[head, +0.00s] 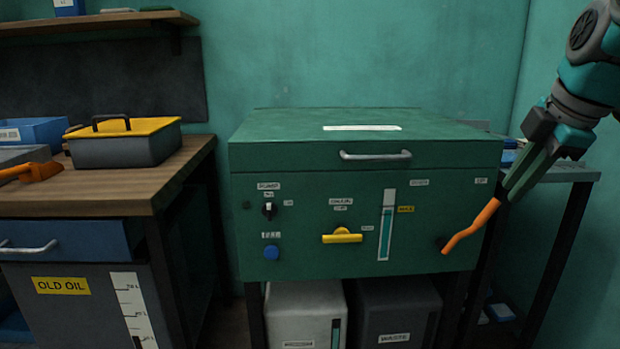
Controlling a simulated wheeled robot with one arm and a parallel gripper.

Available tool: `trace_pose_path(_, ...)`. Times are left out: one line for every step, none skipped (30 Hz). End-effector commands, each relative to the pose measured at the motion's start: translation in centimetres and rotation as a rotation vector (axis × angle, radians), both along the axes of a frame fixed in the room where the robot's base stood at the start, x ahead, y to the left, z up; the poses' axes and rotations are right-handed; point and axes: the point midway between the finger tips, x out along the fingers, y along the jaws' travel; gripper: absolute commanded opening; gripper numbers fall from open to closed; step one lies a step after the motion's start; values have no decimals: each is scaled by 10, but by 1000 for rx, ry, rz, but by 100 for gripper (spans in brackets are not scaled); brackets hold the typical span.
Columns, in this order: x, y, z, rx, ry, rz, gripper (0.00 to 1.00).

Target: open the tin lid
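No round tin shows in the head view. A grey box with a yellow lid and black handle (128,140) stands on the wooden bench at left, its lid down. A large green cabinet (330,215) stands in the middle; its lid (365,136) is down, with a metal handle (375,155) on the front. My gripper (507,190) is at the right, in front of the cabinet's right edge. Its fingers appear shut on the upper end of an orange bent bar (471,227). The bar's lower end overlaps the cabinet front in the picture; I cannot tell whether it touches.
The wooden bench (185,172) also bears a blue bin (40,132) and an orange tool (38,172). Pale and dark containers (306,312) stand under the cabinet. A shelf (100,23) hangs at upper left. A side table (575,172) stands behind my arm. Space above the cabinet is clear.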

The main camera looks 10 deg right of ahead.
Motion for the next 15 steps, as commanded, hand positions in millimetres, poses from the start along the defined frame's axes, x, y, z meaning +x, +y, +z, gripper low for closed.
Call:
trace_pose_path(1, 10, -7, 14, 16, -13, 20)
trace_pose_path(1, 17, -12, 24, 27, -25, 20)
trace_pose_path(2, 26, -18, 38, 41, -46, 20)
trace_pose_path(2, 33, -23, 48, 50, -63, 20)
trace_pose_path(3, 41, -29, 61, 64, -82, 20)
trace_pose_path(2, 53, -40, 78, 88, -109, 20)
trace_pose_path(1, 63, -47, 91, 106, -133, 20)
trace_pose_path(0, 73, -57, 104, 127, -160, 20)
trace_pose_path(-2, 86, -69, 121, 150, -198, 20)
trace_pose_path(-5, 95, -78, 133, 168, -227, 20)
trace_pose_path(-8, 105, -88, 144, 187, -259, 20)
trace_pose_path(-14, 116, -101, 157, 214, -302, 20)
trace_pose_path(-18, 125, -112, 166, 235, -335, 20)
trace_pose_path(-21, 133, -121, 175, 251, -370, 20)
trace_pose_path(-28, 143, -135, 185, 276, -418, 20)
